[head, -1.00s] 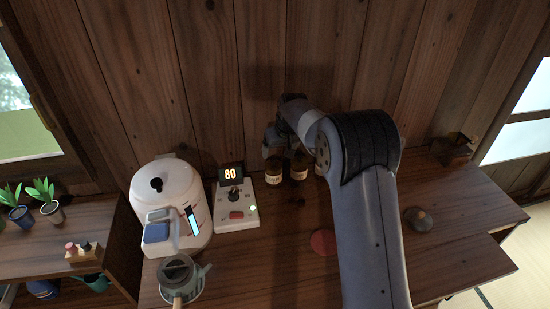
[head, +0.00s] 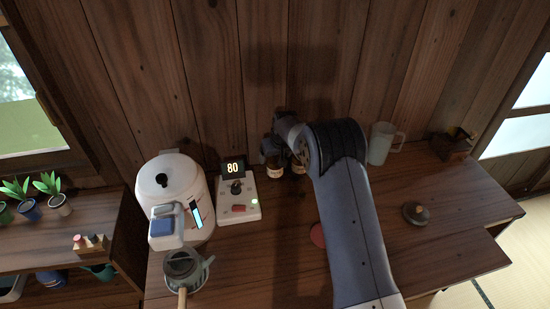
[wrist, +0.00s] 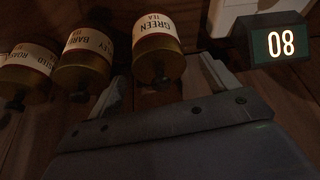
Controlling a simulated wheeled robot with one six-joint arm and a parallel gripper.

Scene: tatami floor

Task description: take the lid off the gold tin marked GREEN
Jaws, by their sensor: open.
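The gold tin marked GREEN (wrist: 157,50) is in the upper middle of the wrist view, with its label and dark-knobbed lid showing. In the head view the same tin (head: 275,173) stands near the wall, right of the control box, partly covered by my gripper. My gripper (wrist: 163,86) is open, one finger on each side of the tin's lid end in the wrist view. I cannot tell whether the fingers touch it. A second tin (wrist: 86,58) with a partly readable label and a third marked ROAS (wrist: 28,66) stand beside it. The lid is on the GREEN tin.
A white water boiler (head: 176,190) and a control box (head: 238,205) showing 80 stand to the left. A teapot (head: 184,268) is at the front left. The front counter is largely clear.

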